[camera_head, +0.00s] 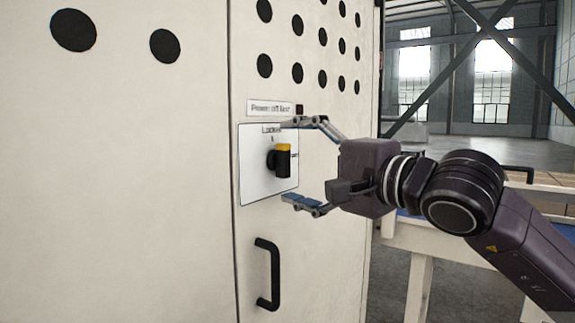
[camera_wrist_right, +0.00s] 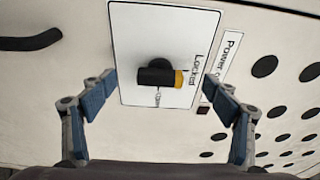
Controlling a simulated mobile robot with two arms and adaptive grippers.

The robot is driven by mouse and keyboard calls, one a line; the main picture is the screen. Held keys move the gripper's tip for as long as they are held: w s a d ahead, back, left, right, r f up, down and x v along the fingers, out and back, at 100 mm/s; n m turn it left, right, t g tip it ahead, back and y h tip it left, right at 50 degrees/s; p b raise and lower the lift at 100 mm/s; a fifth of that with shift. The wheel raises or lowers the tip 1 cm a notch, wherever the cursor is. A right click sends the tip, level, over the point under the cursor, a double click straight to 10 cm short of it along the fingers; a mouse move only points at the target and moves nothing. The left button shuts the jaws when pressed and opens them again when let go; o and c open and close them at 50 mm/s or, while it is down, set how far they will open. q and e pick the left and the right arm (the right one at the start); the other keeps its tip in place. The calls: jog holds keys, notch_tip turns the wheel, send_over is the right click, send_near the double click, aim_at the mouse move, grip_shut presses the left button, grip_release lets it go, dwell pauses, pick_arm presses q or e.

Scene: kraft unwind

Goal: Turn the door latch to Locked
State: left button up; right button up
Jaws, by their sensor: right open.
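The door latch (camera_head: 283,163) is a black knob with a yellow end, set on a white plate (camera_head: 254,185) on the cabinet door. In the head view its yellow end is up, below the "Locked" label (camera_head: 271,130); a smaller label beside the knob is partly hidden. In the right wrist view the latch (camera_wrist_right: 157,76) lies sideways, with its yellow end towards the word "Locked" (camera_wrist_right: 195,67). My right gripper (camera_head: 297,162) is open, with one finger above and one below the latch, neither touching it. My left gripper is not in view.
A black door handle (camera_head: 268,274) sticks out below the plate. A "Power off first" sign (camera_head: 270,108) is above it, with a small dark red square beside it. Round black holes dot the pale cabinet (camera_head: 150,200). A table (camera_head: 420,235) stands behind my right arm.

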jog(key=shift+w+d+b+v, duration=0.1)
jog(key=shift+b+v, duration=0.1)
jog(key=shift+v, duration=0.45)
jog(key=shift+w+d+b+v, duration=0.1)
jog(key=shift+b+v, duration=0.1)
jog(key=shift+v, duration=0.45)
jog(key=shift+b+v, duration=0.35)
jog(key=shift+v, duration=0.7)
jog(key=shift+w, duration=0.15)
jog(key=x, duration=0.1)
jog(key=p+x, duration=0.1)
jog(key=x, duration=0.2)
jog(key=shift+a+p, duration=0.4)
jog(key=shift+a, duration=0.05)
jog(key=shift+w+a, duration=0.3)
jog(key=shift+a, duration=0.3)
